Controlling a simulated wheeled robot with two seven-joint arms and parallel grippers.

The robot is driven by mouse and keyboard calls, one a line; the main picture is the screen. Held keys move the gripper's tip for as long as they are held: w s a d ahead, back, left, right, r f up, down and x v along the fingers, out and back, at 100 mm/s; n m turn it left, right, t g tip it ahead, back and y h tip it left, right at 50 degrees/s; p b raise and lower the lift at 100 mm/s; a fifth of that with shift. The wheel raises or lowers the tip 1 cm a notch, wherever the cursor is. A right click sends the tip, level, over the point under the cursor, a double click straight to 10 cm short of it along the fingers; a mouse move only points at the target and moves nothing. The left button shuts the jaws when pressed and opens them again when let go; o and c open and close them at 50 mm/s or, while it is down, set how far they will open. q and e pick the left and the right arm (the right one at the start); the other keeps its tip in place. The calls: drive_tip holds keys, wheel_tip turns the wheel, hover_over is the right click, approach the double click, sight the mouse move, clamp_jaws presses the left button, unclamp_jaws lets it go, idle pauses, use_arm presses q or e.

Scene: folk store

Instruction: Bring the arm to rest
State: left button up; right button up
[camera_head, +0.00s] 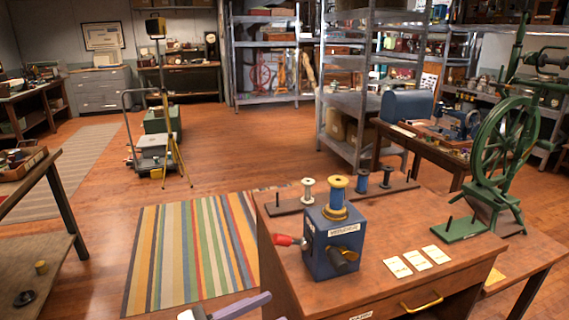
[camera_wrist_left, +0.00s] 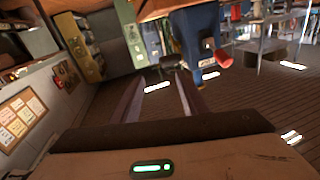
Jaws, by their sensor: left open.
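My left gripper (camera_head: 228,308) shows at the bottom edge of the head view, in front of the wooden desk's left side. Only part of it is in frame. In the left wrist view its two fingers (camera_wrist_left: 160,82) stand apart with nothing between them. My right gripper is not in view.
A striped rug (camera_head: 190,255) covers open floor to the left. A workbench (camera_head: 40,245) stands at the left edge. Metal shelves (camera_head: 350,105) stand behind.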

use_arm(q)
drive_tip(key=s+a+f+n+y, duration=0.5)
drive_tip(key=s+f, duration=0.5)
drive_tip(key=f, duration=0.2)
drive_tip(key=s+a+f+n+y, duration=0.6)
drive_tip(key=s+a+f+y, duration=0.2)
drive_tip(key=s+f, duration=0.3)
drive_tip(key=shift+s+f+g+y, duration=0.15)
drive_tip(key=shift+f+g+y, duration=0.25)
drive_tip(key=shift+f, duration=0.45)
